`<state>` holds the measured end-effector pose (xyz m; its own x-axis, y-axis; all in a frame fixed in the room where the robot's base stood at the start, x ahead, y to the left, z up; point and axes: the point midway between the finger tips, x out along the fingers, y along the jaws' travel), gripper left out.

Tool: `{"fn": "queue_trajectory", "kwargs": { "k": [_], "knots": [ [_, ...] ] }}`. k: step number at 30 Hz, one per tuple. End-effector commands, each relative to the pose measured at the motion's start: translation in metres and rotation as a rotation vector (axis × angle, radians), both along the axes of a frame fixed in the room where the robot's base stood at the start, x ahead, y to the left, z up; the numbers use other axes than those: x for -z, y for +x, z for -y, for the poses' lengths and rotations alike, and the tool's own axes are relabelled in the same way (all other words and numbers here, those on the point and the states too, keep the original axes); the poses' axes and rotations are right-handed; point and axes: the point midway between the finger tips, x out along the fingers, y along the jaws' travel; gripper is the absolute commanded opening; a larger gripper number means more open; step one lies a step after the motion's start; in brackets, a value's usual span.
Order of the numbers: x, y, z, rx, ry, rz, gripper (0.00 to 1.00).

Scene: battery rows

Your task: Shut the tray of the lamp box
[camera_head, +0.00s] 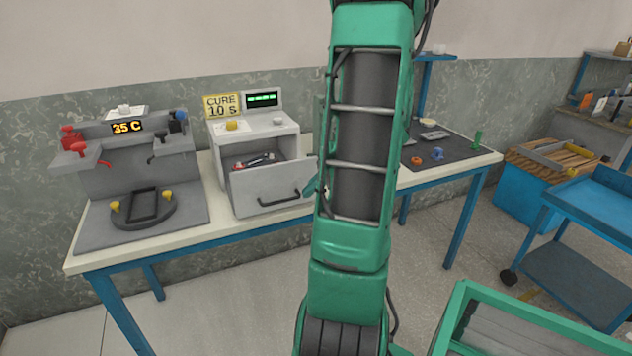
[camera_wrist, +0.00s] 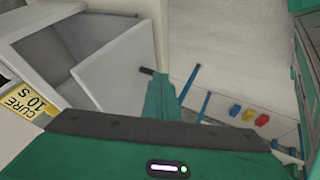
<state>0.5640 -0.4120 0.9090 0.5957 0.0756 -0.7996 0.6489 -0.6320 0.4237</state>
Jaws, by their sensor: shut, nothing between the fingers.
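The lamp box (camera_head: 275,128) is a light grey box on the bench, left of my arm, with a yellow "CURE 10 S" sign (camera_head: 221,105) and a green-lit display. Its tray (camera_head: 262,184) stands pulled out at the front, with a dark bar handle (camera_head: 279,197) on its front panel. Dark and red items lie inside. In the wrist view the tray's front panel (camera_wrist: 112,72) shows at upper left. My gripper (camera_wrist: 160,88) is shut and empty, close to the panel's edge; contact cannot be told. In the head view my arm mostly hides it.
A grey fixture (camera_head: 135,160) reading 35 C stands left of the box, with red and blue clamps. A dark mat (camera_head: 450,148) with small parts lies on the bench at right. A blue cart (camera_head: 600,205) stands further right.

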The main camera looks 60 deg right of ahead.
Motion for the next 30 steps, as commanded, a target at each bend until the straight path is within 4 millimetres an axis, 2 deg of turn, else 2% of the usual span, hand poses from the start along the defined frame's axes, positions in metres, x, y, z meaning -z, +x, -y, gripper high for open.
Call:
{"fn": "queue_trajectory", "kwargs": {
  "k": [3,8,23,30],
  "knots": [
    [-0.002,0.016,0.011,-0.002,-0.002,0.001,0.00],
    [-0.002,0.028,0.018,-0.001,-0.002,0.001,0.00],
    [-0.003,0.033,0.021,0.001,-0.001,0.002,0.00],
    [-0.002,0.050,0.032,-0.002,-0.002,0.001,0.00]
  ]
}}
